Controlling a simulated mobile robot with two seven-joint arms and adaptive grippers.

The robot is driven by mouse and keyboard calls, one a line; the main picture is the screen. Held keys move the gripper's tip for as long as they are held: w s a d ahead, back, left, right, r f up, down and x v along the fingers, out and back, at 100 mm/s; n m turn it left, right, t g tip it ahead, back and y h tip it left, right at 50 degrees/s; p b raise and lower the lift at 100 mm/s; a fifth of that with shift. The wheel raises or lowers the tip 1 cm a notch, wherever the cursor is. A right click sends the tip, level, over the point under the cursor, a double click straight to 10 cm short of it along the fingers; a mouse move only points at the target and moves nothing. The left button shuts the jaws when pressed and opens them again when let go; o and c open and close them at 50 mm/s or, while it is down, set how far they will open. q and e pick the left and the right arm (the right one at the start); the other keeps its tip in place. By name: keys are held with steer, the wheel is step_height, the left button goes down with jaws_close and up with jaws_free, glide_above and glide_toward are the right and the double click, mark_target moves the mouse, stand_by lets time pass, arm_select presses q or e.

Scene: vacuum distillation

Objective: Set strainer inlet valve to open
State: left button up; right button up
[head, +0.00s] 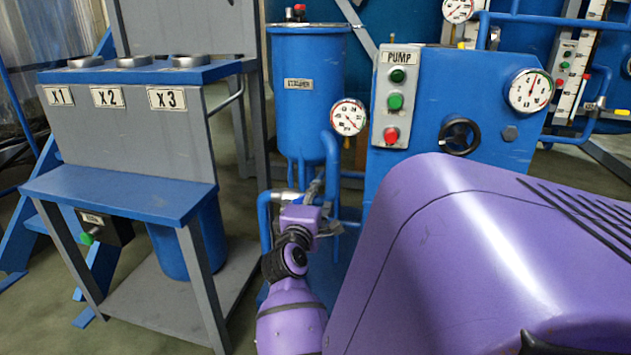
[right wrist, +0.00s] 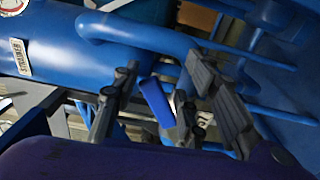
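The strainer (head: 306,90) is a blue upright tank with a name plate, left of the pump panel in the head view. It also shows in the right wrist view (right wrist: 60,50), lying sideways. My right gripper (head: 322,205) is low in front of the strainer's lower pipes. In the right wrist view its fingers (right wrist: 163,75) are spread apart. A blue lever-like handle (right wrist: 155,100), seemingly the inlet valve's, shows between them, with no clear contact. A silvery fitting (head: 284,197) sits on the pipe beside the gripper; the valve body is mostly hidden. My left gripper is not in view.
The blue pump panel (head: 430,75) with buttons, gauges and a black knob (head: 459,136) stands right of the strainer. A blue pipe (right wrist: 150,35) runs close by the right fingers. A grey and blue stand (head: 130,130) marked X1 to X3 is at left.

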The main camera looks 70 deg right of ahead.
step_height(320, 180, up, 5)
steer(key=shift+r, duration=0.1)
stand_by(0.3)
steer(key=shift+a, duration=0.1)
